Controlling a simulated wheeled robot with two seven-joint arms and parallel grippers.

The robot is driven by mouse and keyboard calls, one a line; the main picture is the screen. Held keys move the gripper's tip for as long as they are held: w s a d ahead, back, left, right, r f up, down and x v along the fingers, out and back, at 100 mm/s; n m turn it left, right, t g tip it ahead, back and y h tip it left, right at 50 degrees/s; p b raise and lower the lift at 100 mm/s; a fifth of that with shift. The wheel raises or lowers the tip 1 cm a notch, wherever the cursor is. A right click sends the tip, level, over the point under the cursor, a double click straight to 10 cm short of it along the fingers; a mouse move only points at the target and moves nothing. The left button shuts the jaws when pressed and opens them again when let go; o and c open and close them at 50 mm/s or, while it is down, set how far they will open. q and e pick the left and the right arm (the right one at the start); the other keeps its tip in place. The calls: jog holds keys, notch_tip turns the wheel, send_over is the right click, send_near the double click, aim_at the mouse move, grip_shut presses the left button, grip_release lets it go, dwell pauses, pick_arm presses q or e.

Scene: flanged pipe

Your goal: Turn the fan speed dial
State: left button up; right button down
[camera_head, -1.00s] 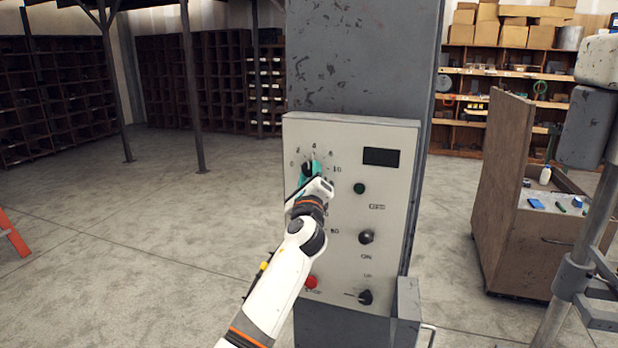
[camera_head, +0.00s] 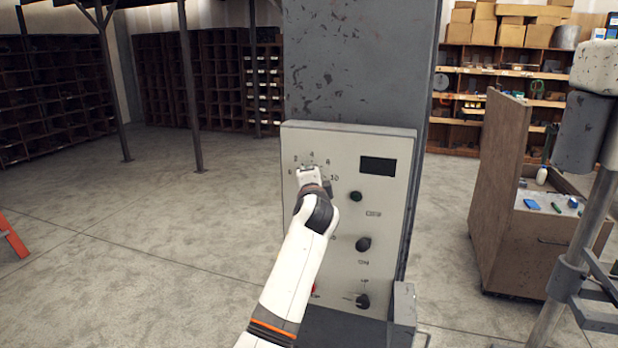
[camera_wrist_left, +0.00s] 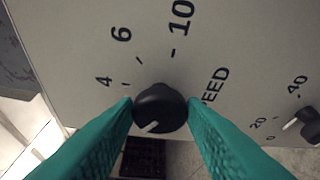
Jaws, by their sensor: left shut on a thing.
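The control panel (camera_head: 342,270) is a pale plate on a grey column, with a dark display at its upper right. My left gripper (camera_head: 308,170) is at the numbered scale in the panel's upper left and hides the dial there in the head view. In the left wrist view the fan speed dial (camera_wrist_left: 160,108) is a round black knob with a white pointer mark towards its lower left. The teal fingers of my left gripper (camera_wrist_left: 161,116) are shut on its two sides. Numbers 4, 6 and 10 and the letters "EED" surround it. My right gripper is not in view.
Below the display are a small dark round part (camera_head: 356,196) and two black knobs (camera_head: 363,244) (camera_head: 363,300). A red button (camera_head: 315,289) is partly behind my arm. A wooden cabinet (camera_head: 500,190) stands at right. Open floor lies to the left.

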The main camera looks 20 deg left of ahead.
pick_arm(q)
jog(key=shift+a+r+n+g+h+p, duration=0.15)
jog(key=shift+n+g+h+p, duration=0.35)
jog(key=shift+n+p, duration=0.65)
jog(key=shift+r+n+g+h+p, duration=0.1)
jog(key=shift+n+g+h+p, duration=0.45)
jog(key=shift+n, duration=1)
jog(key=o, duration=1)
jog(key=b+v, duration=0.4)
jog(key=v, duration=0.8)
